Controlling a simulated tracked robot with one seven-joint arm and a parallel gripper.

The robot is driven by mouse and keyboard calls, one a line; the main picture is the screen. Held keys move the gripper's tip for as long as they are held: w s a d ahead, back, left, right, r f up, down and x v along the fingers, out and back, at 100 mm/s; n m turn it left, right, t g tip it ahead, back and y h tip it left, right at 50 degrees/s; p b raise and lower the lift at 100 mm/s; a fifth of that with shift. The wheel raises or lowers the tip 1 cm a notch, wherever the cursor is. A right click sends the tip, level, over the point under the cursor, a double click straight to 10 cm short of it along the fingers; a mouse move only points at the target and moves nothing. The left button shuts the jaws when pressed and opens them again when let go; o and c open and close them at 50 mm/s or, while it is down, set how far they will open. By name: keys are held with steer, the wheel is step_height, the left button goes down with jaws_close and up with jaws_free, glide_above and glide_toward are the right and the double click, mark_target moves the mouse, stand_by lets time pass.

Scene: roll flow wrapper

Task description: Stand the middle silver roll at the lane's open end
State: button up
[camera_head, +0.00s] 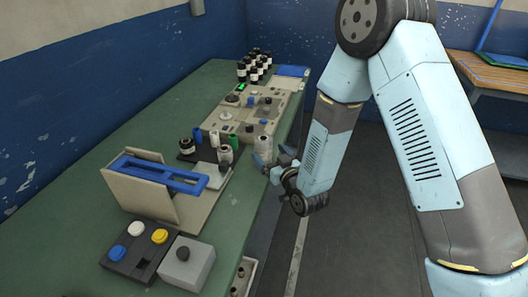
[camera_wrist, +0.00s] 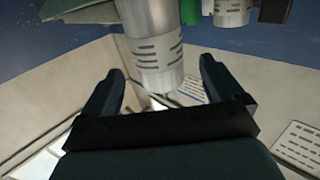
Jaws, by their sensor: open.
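A silver roll (camera_head: 265,146) stands upright at the bench's right edge, right by my gripper (camera_head: 274,163). In the wrist view a large silver roll (camera_wrist: 154,42) with dark slot marks lies ahead, in line with the gap between my open, empty fingers (camera_wrist: 160,82). In the head view, another pale roll (camera_head: 224,156) stands further left among green rolls (camera_head: 234,142). I cannot tell which roll is the middle silver one. The lane's open end is not clear.
A beige stand with a blue frame (camera_head: 165,173) is left of the rolls. Button boxes (camera_head: 140,247) sit at the near end of the green bench (camera_head: 85,185). A control panel (camera_head: 245,112) and dark jars (camera_head: 255,66) stand beyond. A wooden table (camera_head: 490,72) is far right.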

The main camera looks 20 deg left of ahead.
steer(key=shift+f+x, duration=0.2)
steer(key=shift+x, duration=2.55)
steer(key=shift+d, duration=0.1)
steer(key=shift+c, duration=0.2)
steer(key=c, duration=1.4)
steer(key=shift+r, duration=0.15)
